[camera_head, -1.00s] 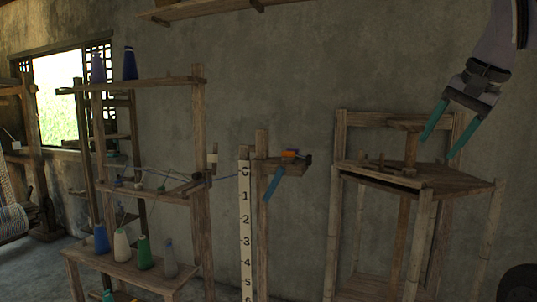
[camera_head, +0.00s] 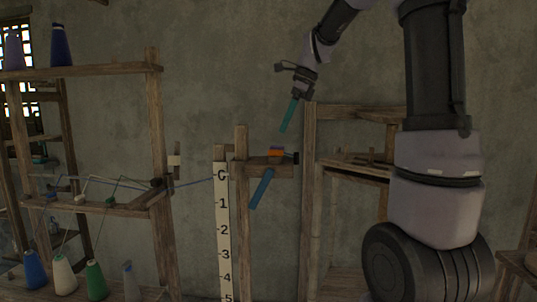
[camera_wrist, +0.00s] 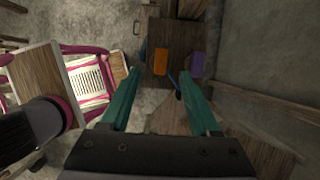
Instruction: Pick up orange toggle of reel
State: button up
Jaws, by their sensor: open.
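The orange toggle (camera_head: 277,153) sits on top of the small wooden reel block (camera_head: 262,168) on a post at the middle of the head view. In the wrist view the orange toggle (camera_wrist: 160,63) appears between the two teal fingertips and beyond them. A purple piece (camera_wrist: 197,66) lies beside it on the right. My gripper (camera_head: 287,128) hangs above the block, slightly right of the toggle, pointing down. Its fingers overlap in the head view, but the wrist view shows my gripper (camera_wrist: 160,75) open and empty.
A blue strip (camera_head: 261,189) slants down from the block. A white numbered ruler (camera_head: 223,230) stands to its left. A wooden rack (camera_head: 155,120) with thread cones is at left. A wooden frame (camera_head: 310,190) stands close on the right. Open air surrounds the toggle's top.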

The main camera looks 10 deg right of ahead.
aim_at(275, 155)
jog(key=x, duration=0.7)
jog(key=shift+d+f, duration=0.2)
jog(key=shift+f, duration=0.05)
grip_shut()
